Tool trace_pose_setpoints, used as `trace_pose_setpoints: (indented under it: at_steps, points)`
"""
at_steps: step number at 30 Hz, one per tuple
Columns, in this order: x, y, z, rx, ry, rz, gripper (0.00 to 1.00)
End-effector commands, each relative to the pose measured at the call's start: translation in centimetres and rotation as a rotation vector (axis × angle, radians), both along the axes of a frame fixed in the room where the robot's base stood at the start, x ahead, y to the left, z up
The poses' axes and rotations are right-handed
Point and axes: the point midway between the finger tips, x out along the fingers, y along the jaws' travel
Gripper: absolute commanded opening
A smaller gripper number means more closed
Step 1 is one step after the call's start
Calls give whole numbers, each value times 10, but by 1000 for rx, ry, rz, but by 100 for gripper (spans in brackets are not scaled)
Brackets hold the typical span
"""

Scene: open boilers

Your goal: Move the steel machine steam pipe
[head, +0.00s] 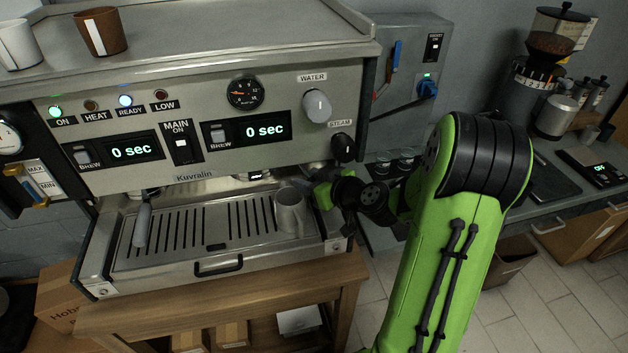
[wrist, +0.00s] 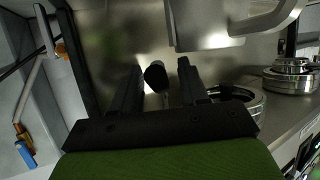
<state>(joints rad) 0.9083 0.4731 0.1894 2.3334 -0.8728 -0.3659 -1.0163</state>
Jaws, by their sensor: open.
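The machine (head: 190,185) is a wide steel espresso machine on a wooden stand. My gripper (head: 332,190) is at its right front end, below the STEAM knob (head: 343,147) and right of a grey cup (head: 289,212) on the drip tray. In the wrist view, which looks upside down, my gripper (wrist: 160,68) is open. A dark rounded piece with a thin shiny stem, apparently the steam pipe (wrist: 155,76), shows between the fingers; contact cannot be told. In the head view I cannot make out the pipe clearly near my gripper.
The cup also shows close by in the wrist view (wrist: 205,25). The drip tray (head: 185,268) has raised metal edges. A portafilter handle (head: 142,222) hangs at the left. A grey box (head: 415,70) stands right of the machine. A coffee grinder (head: 545,75) stands far right.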

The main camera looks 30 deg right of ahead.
Motion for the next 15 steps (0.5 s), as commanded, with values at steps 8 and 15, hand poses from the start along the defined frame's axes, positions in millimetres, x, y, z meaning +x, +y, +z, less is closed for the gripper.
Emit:
trace_pose_setpoints:
  at_steps: [8, 15]
  points:
    - [-48, -13, 20, -2, 0, -11, 44]
    - [-109, -25, 46, -3, -1, -10, 44]
